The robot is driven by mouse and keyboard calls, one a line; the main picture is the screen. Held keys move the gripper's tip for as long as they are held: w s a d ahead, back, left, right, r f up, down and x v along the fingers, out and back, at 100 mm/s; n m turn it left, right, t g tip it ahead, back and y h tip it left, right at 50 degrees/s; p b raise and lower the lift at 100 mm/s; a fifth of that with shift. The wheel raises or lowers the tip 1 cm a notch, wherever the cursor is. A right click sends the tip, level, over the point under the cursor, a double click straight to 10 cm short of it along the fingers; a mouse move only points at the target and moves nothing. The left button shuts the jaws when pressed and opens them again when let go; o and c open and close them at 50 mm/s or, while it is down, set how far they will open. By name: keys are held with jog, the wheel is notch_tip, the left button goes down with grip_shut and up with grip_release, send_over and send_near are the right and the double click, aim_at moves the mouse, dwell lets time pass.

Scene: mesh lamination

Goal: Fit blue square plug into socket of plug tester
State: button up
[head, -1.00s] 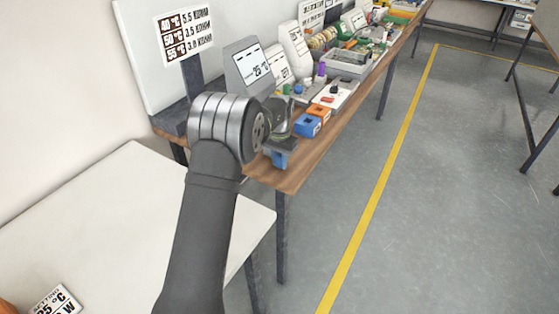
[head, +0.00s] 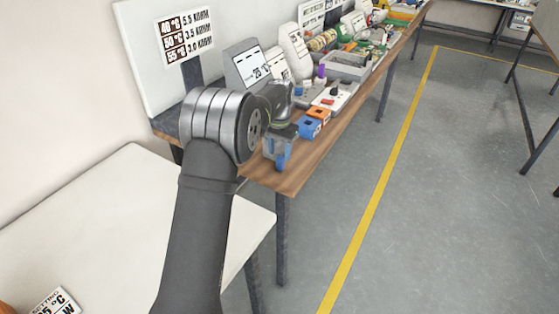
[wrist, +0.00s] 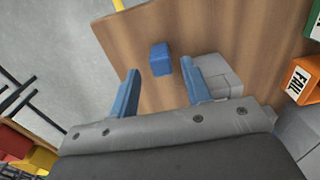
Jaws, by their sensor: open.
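The blue square plug (wrist: 160,58) lies on the brown wooden bench top in the wrist view. My gripper (wrist: 160,69) is open and empty, with one blue finger on either side of the line to the plug. The plug is just ahead of the fingertips, roughly centred between them. In the head view my gripper (head: 277,160) hangs over the near end of the bench, and I cannot pick the plug out from the blue fingers there. A grey stepped block (wrist: 215,72) is close beside the right finger. I cannot tell whether it is the plug tester.
An orange box marked FAIL (wrist: 303,80) and a green box (wrist: 315,25) are at the right in the wrist view. The head view shows a blue box (head: 309,128) and an orange box (head: 319,114) beyond my gripper. The bench's near edge (head: 290,188) is close.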

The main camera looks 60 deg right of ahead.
jog(key=shift+o, duration=0.5)
notch_tip(320, 180, up, 7)
jog(key=shift+f, duration=0.2)
jog(key=a+r+h, duration=0.4)
jog(key=a, duration=0.1)
send_near(280, 158)
jog(key=x, duration=0.6)
jog(key=shift+w, duration=0.35)
jog(key=shift+h, duration=0.3)
jog(key=shift+s+x, duration=0.15)
jog(key=shift+x, duration=1.2)
jog(key=shift+s+x, duration=0.15)
jog(key=shift+x, duration=1.25)
jog(key=shift+a, duration=0.2)
grip_shut()
